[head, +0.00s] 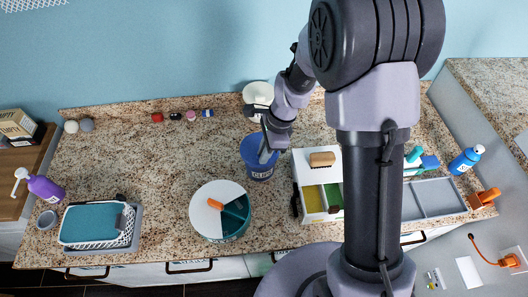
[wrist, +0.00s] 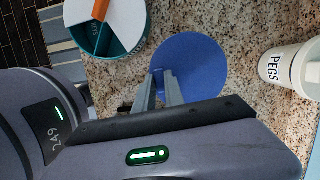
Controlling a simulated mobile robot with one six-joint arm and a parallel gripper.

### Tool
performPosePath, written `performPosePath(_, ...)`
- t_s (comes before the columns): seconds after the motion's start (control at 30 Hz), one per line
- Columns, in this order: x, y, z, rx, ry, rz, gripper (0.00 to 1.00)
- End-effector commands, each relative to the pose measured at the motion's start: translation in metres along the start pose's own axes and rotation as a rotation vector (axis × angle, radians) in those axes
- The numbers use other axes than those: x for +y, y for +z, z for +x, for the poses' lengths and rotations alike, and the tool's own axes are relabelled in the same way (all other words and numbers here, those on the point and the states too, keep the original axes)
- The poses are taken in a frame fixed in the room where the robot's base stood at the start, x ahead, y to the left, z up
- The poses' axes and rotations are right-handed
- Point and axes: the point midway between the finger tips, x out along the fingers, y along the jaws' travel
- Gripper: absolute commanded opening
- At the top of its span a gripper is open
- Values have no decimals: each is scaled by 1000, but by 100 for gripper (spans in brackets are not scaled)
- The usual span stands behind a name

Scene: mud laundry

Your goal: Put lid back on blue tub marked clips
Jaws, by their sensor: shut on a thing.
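The blue tub (head: 260,174) stands on the granite counter, its white label facing front and partly readable. A round blue lid (wrist: 195,65) fills the middle of the wrist view, and its blue top (head: 253,146) shows over the tub in the head view. My gripper (head: 264,154) is at the tub's top and shut on the lid; its two fingers (wrist: 164,80) meet at the lid's near left part. The lid hides the tub in the wrist view. I cannot tell whether the lid touches the rim.
A white tub marked PEGS (wrist: 285,65) stands behind. A round teal and white container (head: 220,210) is at the front left, and a divided tray (head: 302,165) is close on the right. A teal-topped basket (head: 95,224) is far left. The left-middle counter is clear.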

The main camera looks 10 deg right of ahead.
Motion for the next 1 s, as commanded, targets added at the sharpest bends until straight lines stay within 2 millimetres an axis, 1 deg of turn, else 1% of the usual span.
performPosePath(0.13, 0, 0, 0, 0, 0, 0, 0)
performPosePath(0.17, 0, 0, 0, 0, 0, 0, 16)
performPosePath(0.2, 0, 0, 0, 0, 0, 0, 23)
performPosePath(0.27, 0, 0, 0, 0, 0, 0, 35)
performPosePath(0.3, 0, 0, 0, 0, 0, 0, 39)
performPosePath(0.5, 0, 0, 0, 0, 0, 0, 39)
performPosePath(0.53, 0, 0, 0, 0, 0, 0, 43)
performPosePath(0.57, 0, 0, 0, 0, 0, 0, 49)
performPosePath(0.6, 0, 0, 0, 0, 0, 0, 57)
performPosePath(0.63, 0, 0, 0, 0, 0, 0, 61)
performPosePath(0.9, 0, 0, 0, 0, 0, 0, 61)
performPosePath(1.0, 0, 1, -3, 0, 0, 0, 61)
